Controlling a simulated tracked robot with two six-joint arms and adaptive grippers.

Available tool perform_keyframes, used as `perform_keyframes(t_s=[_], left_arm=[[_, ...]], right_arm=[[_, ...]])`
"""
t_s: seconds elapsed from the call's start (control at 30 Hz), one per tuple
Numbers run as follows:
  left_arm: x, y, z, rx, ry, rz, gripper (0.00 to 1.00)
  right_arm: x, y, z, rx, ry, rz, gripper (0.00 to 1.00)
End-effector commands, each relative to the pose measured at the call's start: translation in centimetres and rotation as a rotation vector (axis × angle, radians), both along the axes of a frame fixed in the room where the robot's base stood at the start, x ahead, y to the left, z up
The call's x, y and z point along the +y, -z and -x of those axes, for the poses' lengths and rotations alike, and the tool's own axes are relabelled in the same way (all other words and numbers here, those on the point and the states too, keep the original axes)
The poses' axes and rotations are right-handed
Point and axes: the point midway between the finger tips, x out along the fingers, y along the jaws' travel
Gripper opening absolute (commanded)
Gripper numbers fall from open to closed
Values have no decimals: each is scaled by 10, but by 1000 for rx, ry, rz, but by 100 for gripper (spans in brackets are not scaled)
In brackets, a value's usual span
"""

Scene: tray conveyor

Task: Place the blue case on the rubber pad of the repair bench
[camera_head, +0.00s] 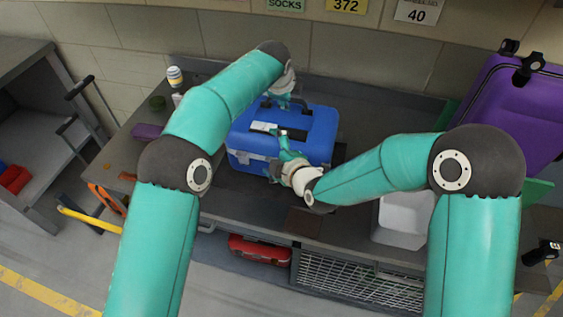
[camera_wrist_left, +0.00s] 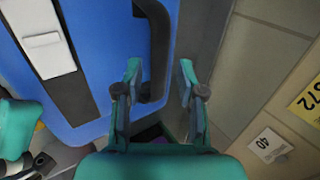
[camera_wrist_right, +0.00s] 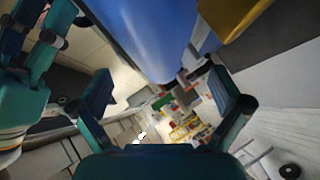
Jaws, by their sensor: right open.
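The blue case (camera_head: 318,135) sits on the grey repair bench (camera_head: 240,215), with a dark handle and pale latch parts on it. A dark patch (camera_head: 340,152) shows at its right edge; I cannot tell if it is the rubber pad. My left gripper (camera_head: 285,100) is at the case's far side. In the left wrist view it (camera_wrist_left: 157,78) is open, with the case's dark handle (camera_wrist_left: 158,45) between its fingers. My right gripper (camera_head: 283,145) is at the case's near side. In the right wrist view it (camera_wrist_right: 163,85) is open, close to the blue case (camera_wrist_right: 155,35).
A purple suitcase (camera_head: 510,110) stands at the right. A white bin (camera_head: 404,215) is on the bench's right part. Small bottles (camera_head: 175,77) stand at its back left. A red case (camera_head: 260,249) and a wire basket (camera_head: 360,282) are below. A wall stands behind.

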Motion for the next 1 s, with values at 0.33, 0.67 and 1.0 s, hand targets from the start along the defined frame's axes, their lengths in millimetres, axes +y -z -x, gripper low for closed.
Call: perform_keyframes(t_s=[0.33,0.67,1.0], left_arm=[[4,-16,10,-1,-1,-1,39],[13,-69,44,-2,0,0,39],[17,-97,63,1,-2,0,39]], right_arm=[[1,-2,0,-4,-2,0,100],[1,-2,0,-6,-3,0,100],[-1,-3,3,-5,-3,1,100]])
